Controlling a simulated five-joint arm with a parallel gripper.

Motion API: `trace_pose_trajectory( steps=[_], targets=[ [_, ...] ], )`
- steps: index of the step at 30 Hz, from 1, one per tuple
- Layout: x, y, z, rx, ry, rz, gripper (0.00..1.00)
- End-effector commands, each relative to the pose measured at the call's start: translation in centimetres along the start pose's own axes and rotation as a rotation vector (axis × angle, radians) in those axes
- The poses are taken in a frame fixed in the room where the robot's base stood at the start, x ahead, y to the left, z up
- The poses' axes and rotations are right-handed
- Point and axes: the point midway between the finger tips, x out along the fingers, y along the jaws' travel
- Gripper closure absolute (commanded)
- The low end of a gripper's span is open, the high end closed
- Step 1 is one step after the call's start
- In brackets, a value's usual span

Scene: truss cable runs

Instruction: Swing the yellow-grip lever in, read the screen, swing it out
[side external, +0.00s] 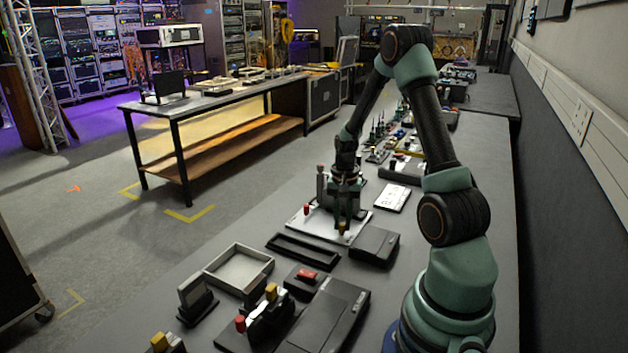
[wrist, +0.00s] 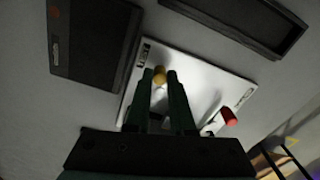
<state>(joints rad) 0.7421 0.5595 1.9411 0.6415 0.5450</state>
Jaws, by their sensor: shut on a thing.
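A pale metal plate (side external: 310,224) lies on the long grey bench below my gripper (side external: 342,222). It fills the middle of the wrist view (wrist: 205,75), with small dark labels near two of its corners. The yellow grip (wrist: 159,72) of a lever shows between my two dark fingertips, which are shut on it. It also shows low at the fingers in the side view (side external: 341,232). A red grip (wrist: 229,117) stands apart, near the plate's edge. The lever's arm is mostly hidden by my fingers. No lit screen is readable in either view.
A black box (side external: 375,246) lies close beside the plate, and a long dark tray (side external: 302,250) lies in front of it. A grey open tray (side external: 238,268), an upright dark panel (side external: 193,292) and another lever unit (side external: 268,312) stand nearer. A white card (side external: 391,198) lies behind.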

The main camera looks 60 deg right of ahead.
Motion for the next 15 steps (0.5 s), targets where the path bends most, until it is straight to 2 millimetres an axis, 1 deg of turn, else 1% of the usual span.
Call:
trace_pose_trajectory(
  steps=[9,15],
  targets=[
    [-0.06,0.83,-0.28,-0.251,0.002,-0.001,1.00],
    [-0.06,1.06,-0.38,-0.340,0.003,-0.001,1.00]
  ],
)
